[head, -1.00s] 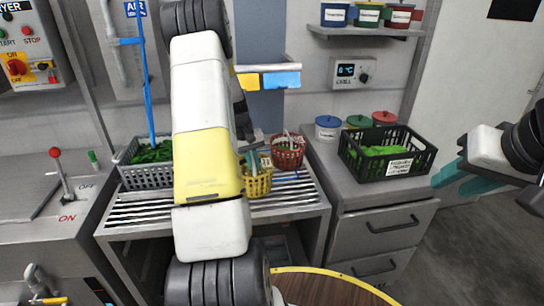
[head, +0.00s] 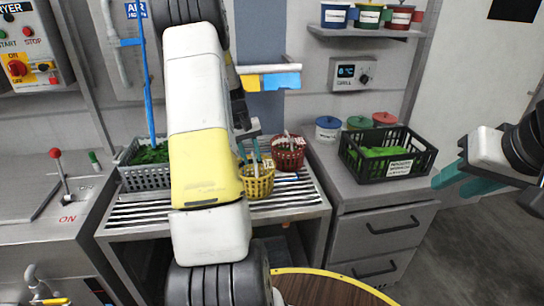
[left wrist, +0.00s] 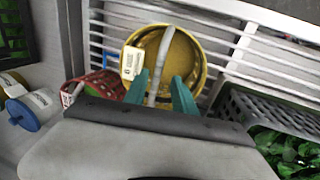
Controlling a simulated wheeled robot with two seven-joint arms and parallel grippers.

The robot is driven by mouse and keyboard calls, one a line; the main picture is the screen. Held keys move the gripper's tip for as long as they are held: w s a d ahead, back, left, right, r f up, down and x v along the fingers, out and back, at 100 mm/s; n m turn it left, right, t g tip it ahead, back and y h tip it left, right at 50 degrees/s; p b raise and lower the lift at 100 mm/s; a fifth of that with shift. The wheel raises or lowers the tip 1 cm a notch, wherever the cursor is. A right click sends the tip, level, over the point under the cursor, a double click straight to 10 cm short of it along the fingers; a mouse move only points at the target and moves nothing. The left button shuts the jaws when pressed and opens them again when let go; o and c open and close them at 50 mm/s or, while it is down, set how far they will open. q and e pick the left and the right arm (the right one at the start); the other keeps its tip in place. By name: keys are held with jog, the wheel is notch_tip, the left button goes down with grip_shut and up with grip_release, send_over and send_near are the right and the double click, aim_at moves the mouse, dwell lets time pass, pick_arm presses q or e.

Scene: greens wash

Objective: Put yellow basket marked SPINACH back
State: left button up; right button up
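The yellow basket (head: 258,183) stands upright on the slatted drain rack, in front of the red basket (head: 288,153). In the left wrist view the yellow basket (left wrist: 192,62) looks empty, with a pale handle and a white tag (left wrist: 132,63) whose text I cannot read. My left gripper (left wrist: 160,92) is above the basket with its teal fingers apart, one on each side of the handle. It shows partly behind my arm in the head view (head: 248,140). My right gripper (head: 462,182) is open and empty at the far right, away from the baskets.
A grey crate of greens (head: 146,177) stands left on the rack (head: 150,210). A black crate of greens (head: 350,160) sits on the right counter, with several lidded pots (head: 327,128) behind it. A round wooden table (head: 320,289) is at the front.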

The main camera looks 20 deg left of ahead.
pick_arm(q)
jog(key=s+d+r+m+t, duration=0.1)
jog(key=s+d+r, duration=0.25)
jog(key=r, duration=0.45)
jog(key=s+d+r+m, duration=0.15)
jog(key=d+r, duration=0.25)
jog(key=r, duration=0.4)
jog(key=s+d+r+m+t, duration=0.2)
jog(key=s+d+r, duration=0.1)
jog(key=s+d, duration=0.4)
jog(key=s+d+r+m+t, duration=0.1)
jog(key=s+d+r+m, duration=0.1)
jog(key=s+d, duration=0.5)
jog(key=s+r, duration=0.1)
jog(key=s, duration=0.5)
jog(key=shift+s+d+r+t, duration=0.15)
jog(key=shift+s+d+t, duration=0.15)
jog(key=shift+s+t, duration=0.1)
jog(key=shift+m, duration=0.25)
pick_arm(e)
jog(key=shift+c, duration=0.2)
